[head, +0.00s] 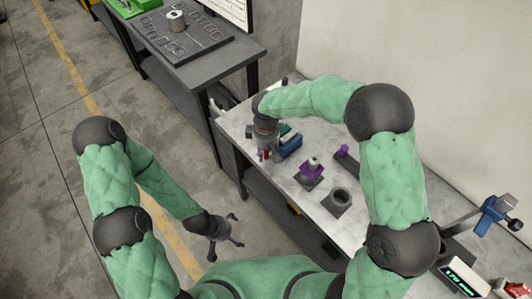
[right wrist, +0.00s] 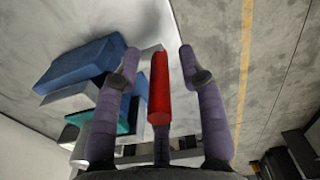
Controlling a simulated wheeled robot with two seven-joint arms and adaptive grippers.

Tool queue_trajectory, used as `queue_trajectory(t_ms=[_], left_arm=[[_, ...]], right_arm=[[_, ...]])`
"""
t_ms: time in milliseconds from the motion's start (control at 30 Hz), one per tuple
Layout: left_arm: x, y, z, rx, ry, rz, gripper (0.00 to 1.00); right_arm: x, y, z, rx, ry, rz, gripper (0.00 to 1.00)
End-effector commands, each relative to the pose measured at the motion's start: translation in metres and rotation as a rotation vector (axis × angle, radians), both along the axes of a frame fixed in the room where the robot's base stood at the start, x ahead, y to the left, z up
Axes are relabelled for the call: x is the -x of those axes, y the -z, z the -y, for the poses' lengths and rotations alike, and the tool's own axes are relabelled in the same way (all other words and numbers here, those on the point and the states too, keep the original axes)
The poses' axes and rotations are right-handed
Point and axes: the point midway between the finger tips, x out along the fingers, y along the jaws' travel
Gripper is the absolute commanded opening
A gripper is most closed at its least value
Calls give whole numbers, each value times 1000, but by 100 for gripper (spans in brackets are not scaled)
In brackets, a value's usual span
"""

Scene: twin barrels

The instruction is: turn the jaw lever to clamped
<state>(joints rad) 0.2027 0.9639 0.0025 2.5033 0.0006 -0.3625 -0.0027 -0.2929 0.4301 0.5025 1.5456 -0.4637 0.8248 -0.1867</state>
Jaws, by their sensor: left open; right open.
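The jaw lever, a red handle (right wrist: 159,95), stands between the two fingers of my right gripper (right wrist: 160,60) in the right wrist view, with a gap on both sides. A blue vise body (right wrist: 80,75) with grey and teal parts is left of the fingers there. In the head view the blue vise (head: 291,147) sits on the grey bench (head: 240,133), and my right gripper (head: 264,153) is open over the bench's left edge beside it. The wrist hides part of the vise. My left gripper (head: 228,243) is open and empty, low over the floor.
On the bench right of the vise are a purple-and-grey part on a dark base (head: 309,173), a purple-ended piece (head: 346,155) and a dark ring-shaped holder (head: 338,201). A dark table (head: 185,45) stands behind. The floor at left is clear.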

Motion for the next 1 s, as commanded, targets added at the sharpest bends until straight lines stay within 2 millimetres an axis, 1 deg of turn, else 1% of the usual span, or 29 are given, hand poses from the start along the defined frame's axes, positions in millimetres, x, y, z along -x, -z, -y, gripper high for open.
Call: queue_trajectory(t_ms=[100,400,467,500,533,567,833,1000], left_arm=[[0,1,0,0,0,0,99],[0,1,0,0,0,0,99],[0,1,0,0,0,0,99],[0,1,0,0,0,0,99],[0,1,0,0,0,0,99],[0,1,0,0,0,0,99],[0,2,0,0,0,0,99],[0,9,0,0,0,0,99]], right_arm=[[0,7,0,-1,0,1,41],[0,8,0,-1,0,1,41],[0,8,0,-1,0,1,24],[0,8,0,-1,0,1,13],[0,8,0,-1,0,1,4],[0,8,0,-1,0,1,0],[0,8,0,-5,0,6,0],[1,9,1,-28,0,39,0]])
